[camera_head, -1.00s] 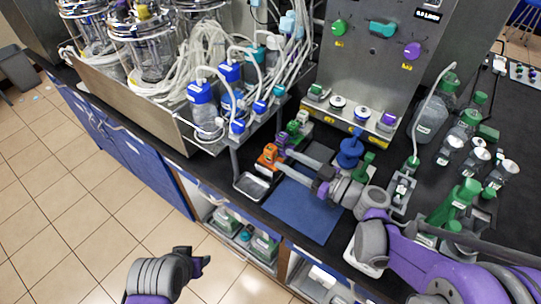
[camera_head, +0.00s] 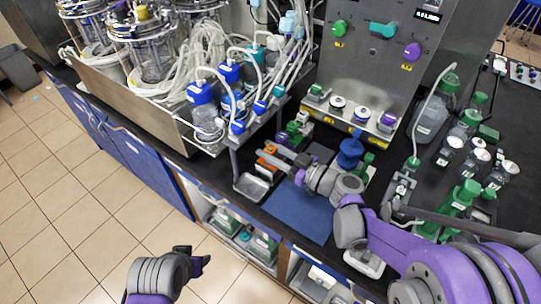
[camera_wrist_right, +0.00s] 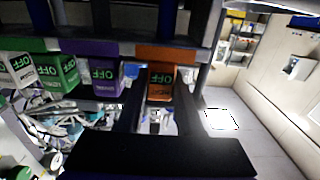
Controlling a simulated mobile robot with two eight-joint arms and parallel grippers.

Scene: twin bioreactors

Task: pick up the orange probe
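The orange probe (camera_wrist_right: 161,85) is a block with a dark "OFF" display, upside down in the right wrist view. In the head view, bits of its orange body (camera_head: 270,149) show at the end of the rack, partly hidden by my right gripper. My right gripper (camera_head: 277,158) reaches in from the right, fingers apart. In the wrist view its dark fingers (camera_wrist_right: 157,112) stand either side of the orange block; I cannot tell whether they touch it. A purple probe (camera_wrist_right: 94,77) and a green one (camera_wrist_right: 57,74) sit beside it. My left gripper (camera_head: 195,261) hangs over the floor.
A metal tray (camera_head: 251,187) lies in front of the probes, beside a blue mat (camera_head: 297,211). Blue-capped bottles (camera_head: 205,108) with tubing stand at left. A control panel (camera_head: 375,70) rises behind. Green-capped bottles (camera_head: 432,121) stand at right.

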